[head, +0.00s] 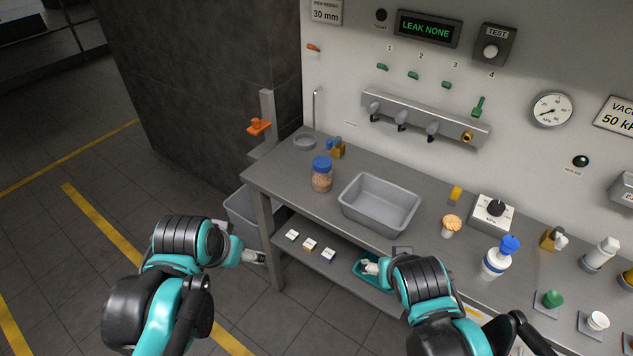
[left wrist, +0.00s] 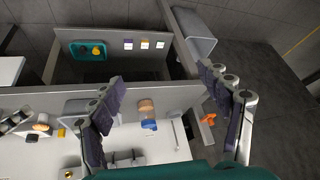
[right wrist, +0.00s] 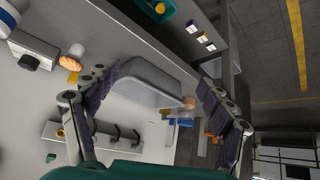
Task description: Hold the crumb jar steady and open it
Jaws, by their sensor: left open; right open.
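The crumb jar (head: 321,182) stands upright on the bench's left part, clear with brown crumbs inside. Its blue lid (head: 322,163) is on. The jar also shows in the left wrist view (left wrist: 146,105), between the fingers but farther off, and in the right wrist view (right wrist: 188,102). My left gripper (head: 256,257) is open and empty, left of the bench and well apart from the jar. My right gripper (head: 371,267) is open and empty, in front of the bench near the lower shelf, also apart from the jar.
A grey tray (head: 348,211) sits right of the jar. A grey ring-shaped dish (head: 304,142) and a small brass-and-blue item (head: 338,150) are behind it. A grey bin (head: 240,208) stands left of the bench. A teal tray (head: 362,279) and small boxes lie on the lower shelf.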

